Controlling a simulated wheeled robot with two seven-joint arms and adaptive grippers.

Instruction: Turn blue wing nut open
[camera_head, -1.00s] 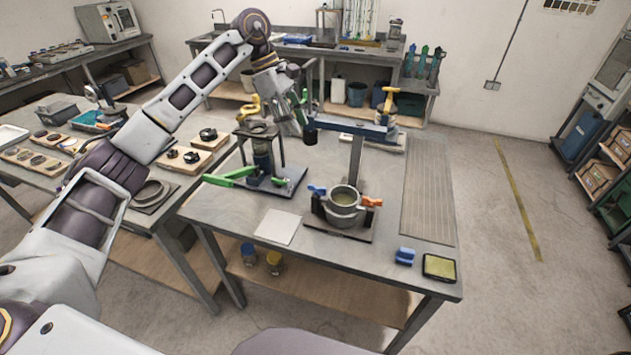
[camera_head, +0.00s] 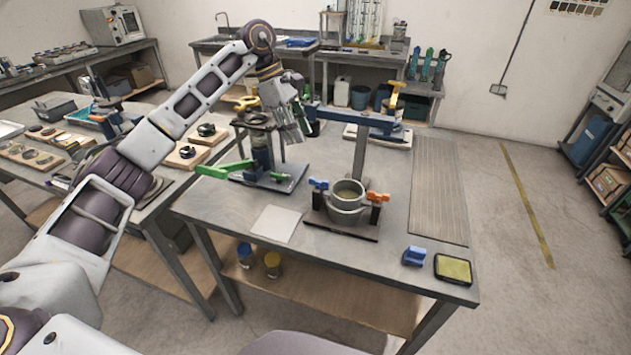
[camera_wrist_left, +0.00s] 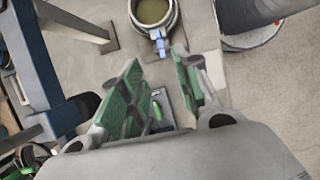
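The blue wing nut (camera_head: 318,184) sits at the left side of a round grey pot (camera_head: 346,203) held in a clamp stand on the table. In the left wrist view the blue wing nut (camera_wrist_left: 159,43) sticks out from the pot's rim (camera_wrist_left: 172,27), beyond my fingertips. An orange wing nut (camera_head: 378,197) is on the pot's right side. My left gripper (camera_head: 302,124) hangs above the table, behind the blue wing nut and apart from it. In the wrist view its green-padded fingers (camera_wrist_left: 165,82) stand apart with nothing gripped. My right gripper does not show.
A post with a blue crossbar (camera_head: 350,120) rises behind the pot. A green lever (camera_head: 225,169) on a stand is to the left. A white sheet (camera_head: 276,223), a blue block (camera_head: 415,256) and a yellow pad (camera_head: 453,269) lie near the front edge.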

